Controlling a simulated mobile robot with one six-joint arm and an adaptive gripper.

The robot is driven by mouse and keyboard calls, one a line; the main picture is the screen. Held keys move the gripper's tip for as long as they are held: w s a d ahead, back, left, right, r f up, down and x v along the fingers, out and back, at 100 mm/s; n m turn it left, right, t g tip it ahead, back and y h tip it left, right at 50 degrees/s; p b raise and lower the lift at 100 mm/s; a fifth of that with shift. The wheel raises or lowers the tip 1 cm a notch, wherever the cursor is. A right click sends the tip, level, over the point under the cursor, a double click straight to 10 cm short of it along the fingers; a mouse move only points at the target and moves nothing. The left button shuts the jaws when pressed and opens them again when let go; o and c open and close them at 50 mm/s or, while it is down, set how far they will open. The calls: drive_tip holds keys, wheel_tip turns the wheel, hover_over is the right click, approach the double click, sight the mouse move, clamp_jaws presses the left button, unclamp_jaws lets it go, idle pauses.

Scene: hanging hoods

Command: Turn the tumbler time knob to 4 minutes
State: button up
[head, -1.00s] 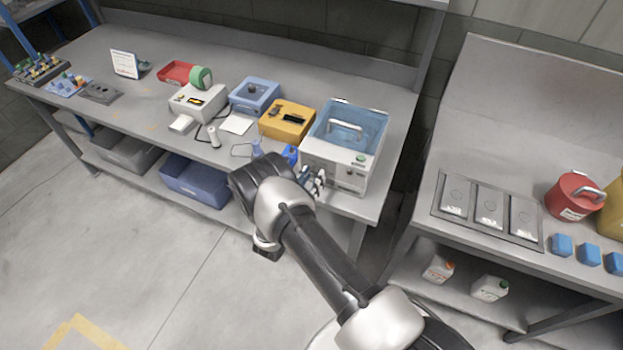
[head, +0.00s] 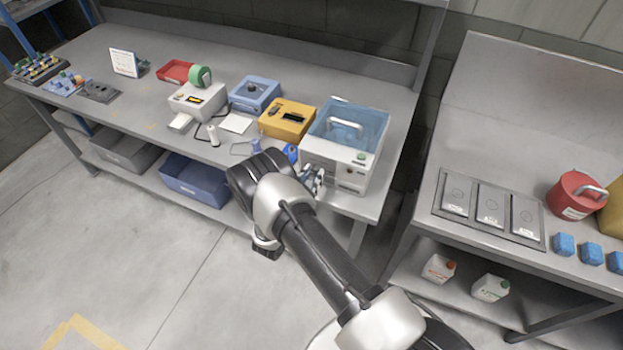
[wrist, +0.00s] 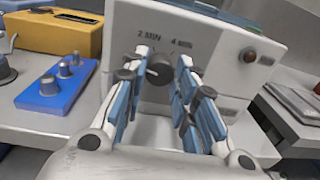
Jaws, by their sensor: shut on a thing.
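The tumbler (head: 322,158) is the pale box with a clear blue lid and a handle, at the right end of the long bench. In the wrist view, its front panel (wrist: 225,50) carries the printed marks "2 MIN" and "4 MIN". The dark round time knob (wrist: 159,72) sits below and between these marks. My gripper (wrist: 164,62) is shut on the knob, with one blue-padded finger on each side. A pale mark shows on the knob's face, but I cannot tell exactly where it points. In the head view, my gripper (head: 314,180) is at the tumbler's front and the knob is hidden.
A blue block with grey knobs (wrist: 58,88) and a yellow box (wrist: 60,32) stand left of the tumbler. A reddish-brown button (wrist: 249,54) is on the panel's right side. A second bench with a red canister (head: 573,196) stands to the right, across a gap.

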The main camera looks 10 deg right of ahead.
drive_tip(key=m+b, duration=0.3)
drive_tip(key=m, duration=0.4)
drive_tip(key=shift+d, duration=0.1)
drive_tip(key=m+b, duration=0.4)
drive_tip(key=m, duration=0.2)
drive_tip(key=shift+f+y, duration=0.1)
drive_tip(key=shift+y, duration=0.3)
drive_tip(key=m+b, duration=0.4)
drive_tip(key=shift+s+f, duration=0.1)
drive_tip(key=m+b, duration=0.3)
drive_tip(key=shift+d+m+b, duration=0.1)
drive_tip(key=shift+m+b, duration=0.2)
drive_tip(key=shift+b, duration=0.05)
drive_tip(key=shift+m, duration=0.3)
drive_tip(key=o, duration=1.1)
drive_tip(key=shift+c, duration=0.2)
drive_tip(key=shift+t+y, duration=0.3)
